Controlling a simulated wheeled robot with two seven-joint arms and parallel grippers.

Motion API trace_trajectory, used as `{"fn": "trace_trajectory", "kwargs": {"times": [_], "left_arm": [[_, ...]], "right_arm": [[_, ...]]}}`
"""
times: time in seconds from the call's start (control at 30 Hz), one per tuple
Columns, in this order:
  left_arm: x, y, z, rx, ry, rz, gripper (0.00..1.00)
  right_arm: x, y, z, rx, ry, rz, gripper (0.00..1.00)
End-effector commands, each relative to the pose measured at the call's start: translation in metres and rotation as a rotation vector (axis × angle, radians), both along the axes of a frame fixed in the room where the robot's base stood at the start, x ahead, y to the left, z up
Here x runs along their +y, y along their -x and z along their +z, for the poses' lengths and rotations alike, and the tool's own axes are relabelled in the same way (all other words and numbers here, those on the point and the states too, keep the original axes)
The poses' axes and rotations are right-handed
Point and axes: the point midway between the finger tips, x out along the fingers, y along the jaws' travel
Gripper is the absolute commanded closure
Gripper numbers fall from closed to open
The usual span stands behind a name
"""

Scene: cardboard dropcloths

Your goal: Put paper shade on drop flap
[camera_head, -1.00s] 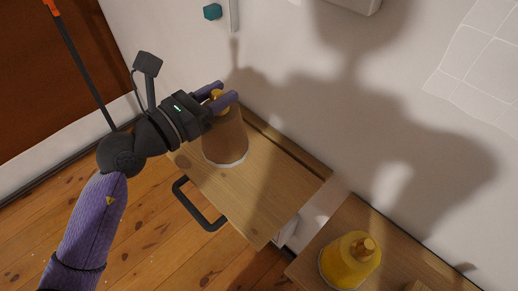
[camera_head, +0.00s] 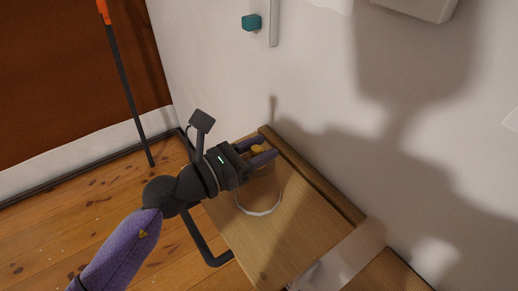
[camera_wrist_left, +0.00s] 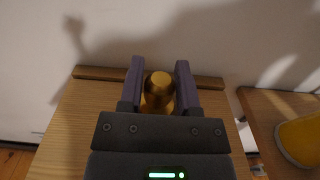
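The paper shade (camera_head: 260,190) is a tan, bell-shaped piece with a pale bottom rim and a gold knob on top. It looks upright on the wooden drop flap (camera_head: 300,225), though a small gap beneath would be hard to see. My left gripper (camera_head: 256,150) reaches in from the left with its purple fingers on either side of the knob. In the left wrist view the gold knob (camera_wrist_left: 159,90) lies between the fingers; whether they press on it is unclear. My right gripper is not in view.
A second wooden surface (camera_wrist_left: 262,115) lies to the right, with a similar yellow shade (camera_wrist_left: 300,142) on it. A raised wooden strip (camera_head: 310,172) runs along the flap's wall side. A black bar handle (camera_head: 200,240) is at its left edge. The flap's right part is clear.

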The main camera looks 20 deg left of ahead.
Motion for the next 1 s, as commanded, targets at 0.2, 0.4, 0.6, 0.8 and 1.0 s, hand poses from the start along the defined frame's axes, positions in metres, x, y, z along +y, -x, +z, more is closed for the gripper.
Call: {"fn": "trace_trajectory", "kwargs": {"times": [0.2,0.4,0.6,0.8,1.0], "left_arm": [[0.000,0.000,0.000,0.000,0.000,0.000,0.28],[0.000,0.000,0.001,-0.001,0.001,0.000,0.28],[0.004,0.005,0.001,0.001,-0.002,0.001,0.28],[0.032,0.042,-0.003,0.007,-0.004,-0.001,0.28],[0.062,0.080,-0.003,0.006,0.000,0.001,0.28]], "right_arm": [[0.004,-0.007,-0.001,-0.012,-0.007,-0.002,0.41],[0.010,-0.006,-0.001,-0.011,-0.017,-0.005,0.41],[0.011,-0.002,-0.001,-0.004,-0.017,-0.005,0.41],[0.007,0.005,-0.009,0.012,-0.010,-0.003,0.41],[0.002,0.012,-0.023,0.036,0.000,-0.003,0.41]]}}
